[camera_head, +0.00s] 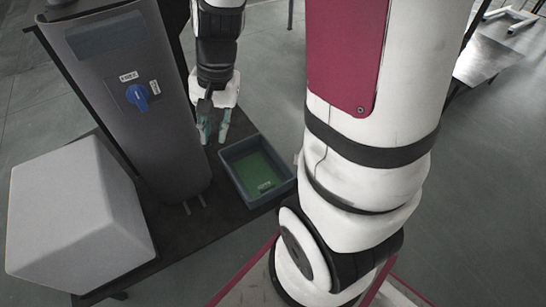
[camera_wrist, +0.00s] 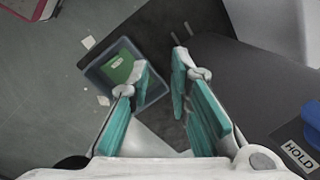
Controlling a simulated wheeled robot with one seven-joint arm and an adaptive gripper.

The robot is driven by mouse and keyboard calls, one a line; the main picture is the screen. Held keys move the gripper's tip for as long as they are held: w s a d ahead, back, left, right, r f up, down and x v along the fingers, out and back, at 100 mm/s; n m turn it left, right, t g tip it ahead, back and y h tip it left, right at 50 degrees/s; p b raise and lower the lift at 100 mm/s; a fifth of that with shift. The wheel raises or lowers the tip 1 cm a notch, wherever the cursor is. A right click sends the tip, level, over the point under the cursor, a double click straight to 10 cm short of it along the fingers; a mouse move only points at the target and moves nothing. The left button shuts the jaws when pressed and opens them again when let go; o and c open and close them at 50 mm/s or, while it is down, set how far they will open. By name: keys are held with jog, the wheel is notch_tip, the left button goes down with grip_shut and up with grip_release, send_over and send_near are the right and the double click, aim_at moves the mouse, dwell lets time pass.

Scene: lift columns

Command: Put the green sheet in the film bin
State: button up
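A green sheet (camera_head: 257,172) lies in the bottom of a grey-blue bin (camera_head: 231,186) on the dark table. The wrist view shows the same green sheet (camera_wrist: 121,68) inside the bin (camera_wrist: 97,76), with a small pale mark at its upper edge. My gripper (camera_head: 213,134) is up and to the left of the bin in the head view. Its teal fingers are spread apart, with nothing between them; they also show in the wrist view (camera_wrist: 160,66). There, the left finger overlaps the bin's right side. I cannot read a label on the bin.
A dark grey column (camera_head: 155,115) with a blue knob (camera_head: 138,96) stands left of my gripper. A big pale box (camera_head: 75,215) is at the table's left. Small white pieces (camera_wrist: 103,101) show beside the bin.

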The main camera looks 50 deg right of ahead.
jog(key=s+a+r+n+h, duration=0.1)
jog(key=s+r+n, duration=0.4)
jog(key=s, duration=0.6)
jog(key=s+a+r+n+g, duration=0.1)
jog(key=s+a+r+n, duration=0.3)
jog(key=s+r, duration=0.4)
jog(key=s+n, duration=0.1)
jog(key=s, duration=0.2)
jog(key=shift+a+r+h, duration=0.15)
jog(key=shift+r+h, duration=0.1)
jog(key=shift+h, duration=0.15)
jog(key=shift+w, duration=0.1)
notch_tip(320, 180, up, 30)
jog(key=t+p, duration=0.4)
jog(key=p, duration=2.4)
jog(key=shift+d, duration=0.25)
jog(key=shift+c, duration=0.4)
